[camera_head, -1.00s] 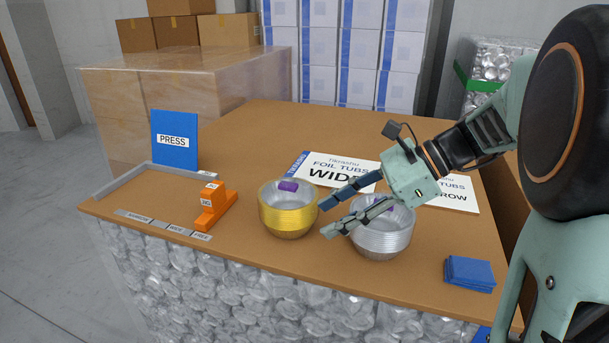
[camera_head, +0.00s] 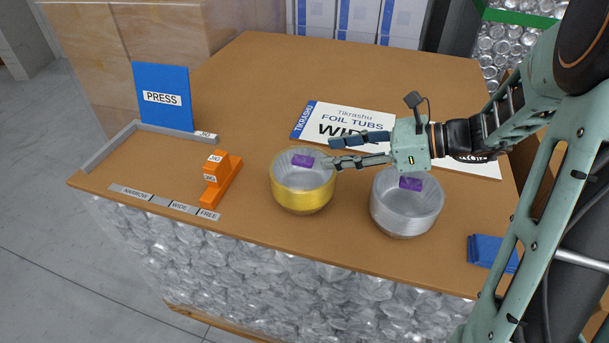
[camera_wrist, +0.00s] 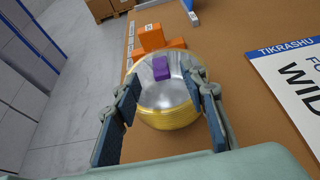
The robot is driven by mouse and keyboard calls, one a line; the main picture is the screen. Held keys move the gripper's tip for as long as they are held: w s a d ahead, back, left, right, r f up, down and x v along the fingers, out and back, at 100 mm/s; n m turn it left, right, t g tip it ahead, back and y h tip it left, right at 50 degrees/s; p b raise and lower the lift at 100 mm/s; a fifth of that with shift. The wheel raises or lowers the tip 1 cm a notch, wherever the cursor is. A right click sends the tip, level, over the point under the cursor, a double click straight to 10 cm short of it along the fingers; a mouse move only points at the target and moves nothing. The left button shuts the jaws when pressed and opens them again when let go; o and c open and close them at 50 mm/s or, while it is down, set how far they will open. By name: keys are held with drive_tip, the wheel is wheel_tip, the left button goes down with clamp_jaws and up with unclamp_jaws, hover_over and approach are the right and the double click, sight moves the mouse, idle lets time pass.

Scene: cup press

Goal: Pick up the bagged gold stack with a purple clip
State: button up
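The bagged gold stack (camera_head: 304,195) stands upright on the brown table, a stack of gold tubs in a clear bag with a purple clip (camera_head: 302,161) on top. My gripper (camera_head: 331,150) is open at the stack's right side, its fingers pointing left toward the rim. In the wrist view the gold stack (camera_wrist: 168,118) appears between the two spread fingers, its purple clip (camera_wrist: 161,68) at the far side. I cannot tell whether a finger touches the bag. A silver stack (camera_head: 405,212), also with a purple clip (camera_head: 410,184), stands to the right, below my wrist.
An orange stepped block (camera_head: 221,180) stands left of the gold stack. A grey-edged tray area (camera_head: 108,146) and blue PRESS sign (camera_head: 163,97) are farther left. A white WIDE sign (camera_head: 345,122) lies behind. Blue folded cloths (camera_head: 490,252) lie at right. The back of the table is clear.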

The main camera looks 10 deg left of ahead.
sight(313, 155)
drive_tip(key=p+x, duration=0.1)
drive_tip(key=x, duration=0.7)
drive_tip(key=shift+a, duration=0.15)
clamp_jaws()
